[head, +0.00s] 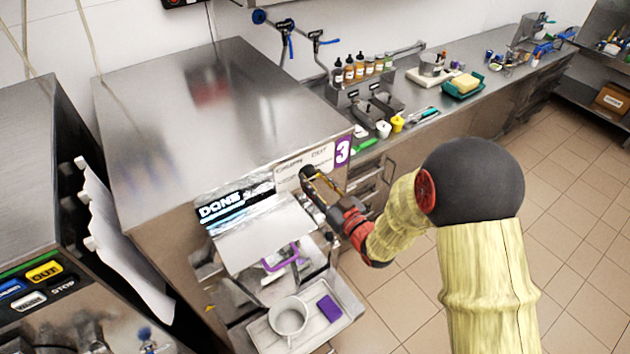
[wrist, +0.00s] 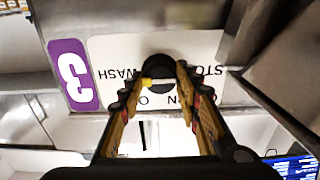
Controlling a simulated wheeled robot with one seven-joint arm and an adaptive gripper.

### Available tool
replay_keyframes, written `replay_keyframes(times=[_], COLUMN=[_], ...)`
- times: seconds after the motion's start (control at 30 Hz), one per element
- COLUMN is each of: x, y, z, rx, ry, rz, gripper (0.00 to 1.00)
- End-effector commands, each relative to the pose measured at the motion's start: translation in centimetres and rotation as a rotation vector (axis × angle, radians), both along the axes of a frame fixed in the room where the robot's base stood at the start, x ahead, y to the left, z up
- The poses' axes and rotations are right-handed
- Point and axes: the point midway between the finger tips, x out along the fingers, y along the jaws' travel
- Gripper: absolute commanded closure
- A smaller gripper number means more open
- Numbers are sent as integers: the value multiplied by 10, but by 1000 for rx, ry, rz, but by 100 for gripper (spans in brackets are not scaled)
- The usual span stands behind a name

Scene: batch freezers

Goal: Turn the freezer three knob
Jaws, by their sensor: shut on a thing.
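The freezer marked with a purple 3 (head: 342,151) stands in the middle of the head view. Its white control label (head: 325,155) is on the front, and the black round knob (head: 307,172) shows at my fingertips. In the wrist view the knob (wrist: 160,67) sits on the label (wrist: 115,60), whose words appear upside down, with the purple 3 (wrist: 73,75) at left. My gripper (head: 312,178) reaches the panel from the front. In the wrist view my gripper (wrist: 159,82) has its yellow and black fingers shut on the knob's sides. The fingers hide part of the knob and the lettering.
A screen reading DONE (head: 222,205) is left of the knob. Below it, a tray (head: 345,298) holds a white container (head: 288,318) and a purple block (head: 329,308). A counter with bottles (head: 362,68) runs back right. Tiled floor (head: 575,210) at right is clear.

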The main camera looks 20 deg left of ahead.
Motion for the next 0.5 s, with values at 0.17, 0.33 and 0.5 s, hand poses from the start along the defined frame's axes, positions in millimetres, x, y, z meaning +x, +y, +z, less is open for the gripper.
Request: replay_keyframes(times=[0.17, 0.33, 0.5], x=[0, 0, 0], y=[0, 0, 0], z=[0, 0, -1], rx=[0, -1, -15], ry=[0, -1, -19], rz=[0, 1, 0], gripper=[88, 92, 92])
